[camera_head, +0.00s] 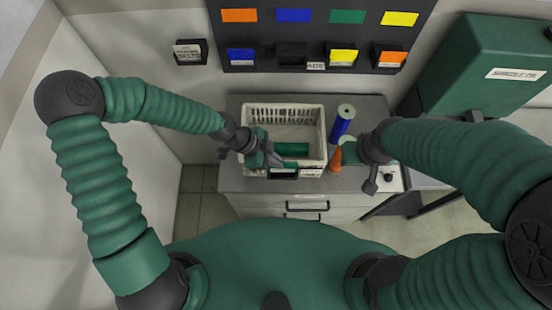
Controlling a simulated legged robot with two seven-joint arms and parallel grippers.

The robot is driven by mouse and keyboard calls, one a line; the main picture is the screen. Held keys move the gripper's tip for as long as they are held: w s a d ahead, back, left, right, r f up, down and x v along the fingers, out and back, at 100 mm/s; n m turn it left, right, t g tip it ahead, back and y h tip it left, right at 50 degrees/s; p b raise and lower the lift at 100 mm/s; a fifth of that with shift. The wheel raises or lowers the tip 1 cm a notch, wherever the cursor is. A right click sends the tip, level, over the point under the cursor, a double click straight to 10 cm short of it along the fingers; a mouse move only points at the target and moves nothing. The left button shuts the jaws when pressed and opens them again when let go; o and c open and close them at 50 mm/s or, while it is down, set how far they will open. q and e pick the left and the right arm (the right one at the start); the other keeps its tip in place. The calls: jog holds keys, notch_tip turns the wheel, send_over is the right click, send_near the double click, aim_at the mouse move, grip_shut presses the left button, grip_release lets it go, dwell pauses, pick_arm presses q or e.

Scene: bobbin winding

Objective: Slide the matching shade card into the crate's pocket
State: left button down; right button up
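A white slatted crate (322,125) stands on the grey worktop in the middle. A green piece (292,149) shows inside it, near its front wall. On the crate's front is a dark pocket (283,173) with a green strip at it, seemingly the green shade card; I cannot tell how deep it sits. My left gripper (272,157) is at the crate's front left, its fingers right by the pocket. Whether they grip the card is too small to tell. My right gripper (354,160) is at the crate's right, beside an orange cone (336,161); its fingers are not clear.
A blue spool (341,122) stands right of the crate. The wall board (325,75) has orange, blue, green and yellow swatches above; the pockets below hold blue, yellow and orange cards, and one looks empty (291,54). A green machine (480,65) stands at right. The worktop's left end is clear.

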aim_at(284, 172)
pick_arm(q)
jog(key=shift+f+b, duration=1.5)
jog(key=shift+f, duration=0.65)
jog(key=shift+f+b, duration=0.3)
jog(key=shift+f, duration=0.1)
jog(key=c, duration=1.5)
grip_release()
jog(key=shift+c, duration=0.2)
